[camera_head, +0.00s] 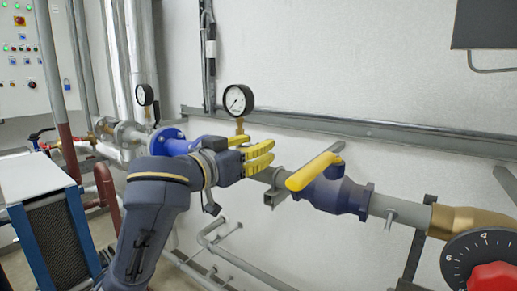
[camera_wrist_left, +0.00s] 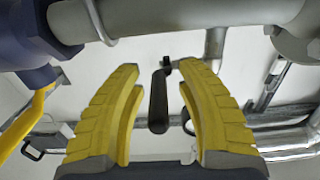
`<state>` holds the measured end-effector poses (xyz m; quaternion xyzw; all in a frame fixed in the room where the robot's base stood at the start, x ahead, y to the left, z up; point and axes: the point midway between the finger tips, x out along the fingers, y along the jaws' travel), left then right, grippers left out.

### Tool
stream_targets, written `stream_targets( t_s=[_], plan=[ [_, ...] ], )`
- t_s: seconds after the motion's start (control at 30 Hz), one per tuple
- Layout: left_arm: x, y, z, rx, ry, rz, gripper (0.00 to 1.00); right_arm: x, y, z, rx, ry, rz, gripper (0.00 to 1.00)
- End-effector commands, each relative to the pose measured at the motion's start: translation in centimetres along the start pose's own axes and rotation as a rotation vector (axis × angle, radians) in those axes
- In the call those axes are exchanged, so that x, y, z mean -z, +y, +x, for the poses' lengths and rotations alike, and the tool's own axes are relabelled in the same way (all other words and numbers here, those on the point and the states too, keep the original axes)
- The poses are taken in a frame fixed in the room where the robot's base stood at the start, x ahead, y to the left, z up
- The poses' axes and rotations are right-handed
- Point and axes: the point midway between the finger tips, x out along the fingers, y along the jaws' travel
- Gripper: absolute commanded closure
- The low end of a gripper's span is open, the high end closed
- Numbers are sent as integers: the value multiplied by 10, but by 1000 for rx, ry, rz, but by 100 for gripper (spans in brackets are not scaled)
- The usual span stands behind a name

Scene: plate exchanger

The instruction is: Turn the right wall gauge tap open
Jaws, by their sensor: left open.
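The right wall gauge (camera_head: 238,100) has a round white dial and a black rim, above the grey pipe. A brass stem (camera_head: 240,130) shows below it. My left gripper (camera_head: 266,158), with yellow fingers, is just below and right of that stem and hides the tap in the head view. In the left wrist view my left gripper (camera_wrist_left: 158,95) is open, with a black lever handle (camera_wrist_left: 158,102) between its fingers. The handle looks apart from both fingers. It seems to be the tap's handle. My right gripper is in neither view.
A blue valve (camera_head: 340,192) with a yellow lever (camera_head: 314,170) sits on the pipe to the right. A red knob (camera_head: 493,276) with a black dial is at the lower right. Another gauge (camera_head: 145,95) is at left. A grey rail (camera_head: 400,134) crosses the wall behind.

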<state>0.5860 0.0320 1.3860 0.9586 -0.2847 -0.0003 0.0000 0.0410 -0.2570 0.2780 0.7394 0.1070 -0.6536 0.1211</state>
Motion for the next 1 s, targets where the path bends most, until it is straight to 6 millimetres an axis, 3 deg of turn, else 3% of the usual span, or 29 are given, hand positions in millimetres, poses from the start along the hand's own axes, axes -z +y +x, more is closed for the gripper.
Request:
stream_targets(
  t_s=[0.17, 0.5, 1.0],
  plan=[
    [0, 0, 0, 0, 0, 0, 63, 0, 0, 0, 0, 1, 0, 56],
    [0, 0, 0, -1, 0, 0, 100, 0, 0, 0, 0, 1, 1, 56],
    [1, 0, 0, 0, -11, 1, 100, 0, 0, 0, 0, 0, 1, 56]
  ],
)
